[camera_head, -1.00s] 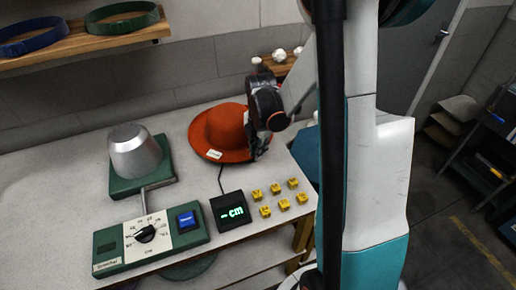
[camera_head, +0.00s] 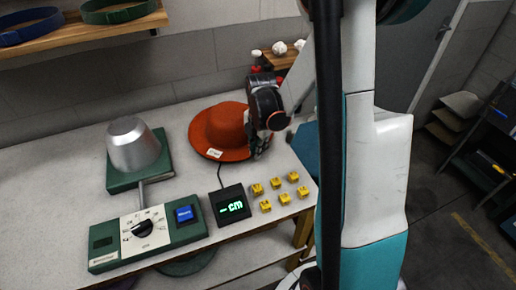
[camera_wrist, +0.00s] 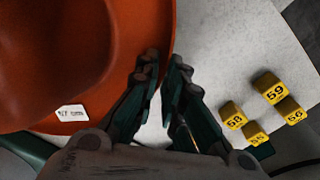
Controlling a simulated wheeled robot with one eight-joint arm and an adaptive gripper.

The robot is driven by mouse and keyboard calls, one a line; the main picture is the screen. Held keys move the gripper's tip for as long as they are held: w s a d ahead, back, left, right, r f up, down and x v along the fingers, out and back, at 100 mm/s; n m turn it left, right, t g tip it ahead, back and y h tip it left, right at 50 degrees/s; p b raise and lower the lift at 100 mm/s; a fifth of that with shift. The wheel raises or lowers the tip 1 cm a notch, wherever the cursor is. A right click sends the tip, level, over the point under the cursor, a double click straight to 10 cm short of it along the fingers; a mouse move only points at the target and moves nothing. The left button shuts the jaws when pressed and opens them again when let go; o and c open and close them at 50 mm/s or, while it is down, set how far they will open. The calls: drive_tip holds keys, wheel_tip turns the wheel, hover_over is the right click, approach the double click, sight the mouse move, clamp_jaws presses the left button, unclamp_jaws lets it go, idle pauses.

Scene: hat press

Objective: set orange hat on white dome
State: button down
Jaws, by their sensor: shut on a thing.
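The orange hat (camera_head: 213,128) lies brim down on the light table, with a small white tag on its brim. It also fills the upper left of the wrist view (camera_wrist: 60,55). My gripper (camera_head: 254,151) is at the hat's right side, its fingers shut on the brim edge; the fingertips show in the wrist view (camera_wrist: 163,70). A pale metallic grey-white dome (camera_head: 132,146) stands on a green base at the left of the table, apart from the hat. The hat's far right part is partly hidden by my wrist.
A green control box (camera_head: 105,263) with a dial and blue button stands at the front left. A black display (camera_head: 231,205) and several yellow numbered cubes (camera_head: 267,206) lie in front of the hat. Wooden shelf (camera_head: 90,44) with hat bands is above. Small white lumps (camera_head: 280,48) sit behind.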

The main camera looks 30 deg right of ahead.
drive_tip(key=shift+f+b, duration=0.45)
drive_tip(key=shift+f, duration=0.15)
drive_tip(key=c, duration=1.6)
unclamp_jaws()
wheel_tip(320, 180, up, 12)
drive_tip(key=shift+s, duration=0.25)
drive_tip(key=shift+r, duration=0.1)
